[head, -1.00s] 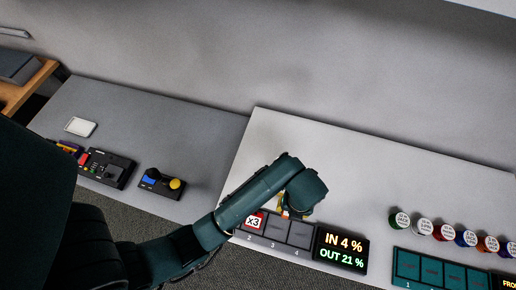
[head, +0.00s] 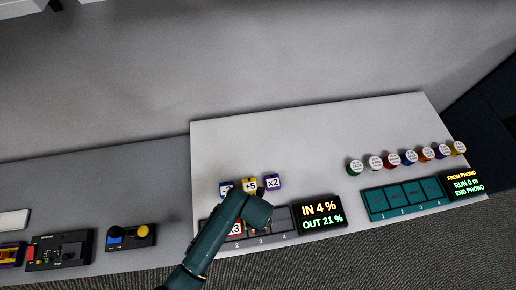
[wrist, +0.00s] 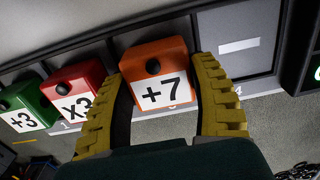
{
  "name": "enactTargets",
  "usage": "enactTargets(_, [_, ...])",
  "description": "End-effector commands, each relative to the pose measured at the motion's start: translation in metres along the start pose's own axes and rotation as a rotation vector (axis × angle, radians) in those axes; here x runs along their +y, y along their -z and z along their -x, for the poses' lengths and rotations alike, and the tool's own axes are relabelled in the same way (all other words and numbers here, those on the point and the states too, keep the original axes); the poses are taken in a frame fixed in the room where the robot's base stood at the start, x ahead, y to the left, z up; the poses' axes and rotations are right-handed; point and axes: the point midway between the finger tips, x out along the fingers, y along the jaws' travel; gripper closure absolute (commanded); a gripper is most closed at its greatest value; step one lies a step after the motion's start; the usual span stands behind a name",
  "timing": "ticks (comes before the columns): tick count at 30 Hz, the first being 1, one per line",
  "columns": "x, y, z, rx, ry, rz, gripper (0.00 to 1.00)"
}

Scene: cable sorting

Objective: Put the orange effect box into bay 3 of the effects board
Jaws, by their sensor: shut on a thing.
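The orange effect box (wrist: 155,58), marked "+7", is between the yellow fingers of my gripper (wrist: 167,75) in the wrist view. My gripper is shut on it. The box is at bay 3 of the grey effects board (head: 284,238), between the red "x3" box (wrist: 80,92) and empty bay 4 (wrist: 238,48). I cannot tell whether its base touches the bay floor. A green "+3" box (wrist: 30,104) is left of the red one. In the head view my arm hides the fingers and most of bay 3.
Behind the board stand a purple box (head: 227,186), a yellow "+5" box (head: 249,184) and a purple "x2" box (head: 273,181). A display (head: 318,212) adjoins the board's right end. Farther right are a teal board (head: 408,198) and several coloured jacks (head: 410,157).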

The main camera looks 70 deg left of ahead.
Motion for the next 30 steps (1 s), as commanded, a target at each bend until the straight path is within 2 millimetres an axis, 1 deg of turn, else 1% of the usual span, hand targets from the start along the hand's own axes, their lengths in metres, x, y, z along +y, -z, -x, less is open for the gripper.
enactTargets(5, [0.0, 0.0, -0.002, 0.0, 0.0, 0.0, 0.8])
enactTargets(6, [0.0, 0.0, -0.003, 0.001, -0.001, 0.0, 0.38])
enactTargets(7, [0.0, 0.0, -0.002, 0.001, -0.001, 0.0, 0.32])
enactTargets(8, [0.0, 0.0, -0.002, 0.001, -0.001, 0.0, 0.29])
enactTargets(16, [0.0, 0.0, -0.001, 0.0, 0.0, 0.0, 0.29])
enactTargets(19, [0.0, 0.0, 0.006, -0.002, 0.001, 0.0, 0.29])
enactTargets(20, [0.0, 0.0, 0.011, -0.002, 0.002, 0.0, 0.29])
enactTargets(23, [0.0, -0.001, 0.032, -0.003, 0.002, 0.0, 0.29])
enactTargets(27, [0.0, -0.001, 0.069, -0.003, 0.002, 0.0, 0.29])
enactTargets(30, [-0.001, -0.001, 0.092, -0.003, 0.002, 0.0, 0.29])
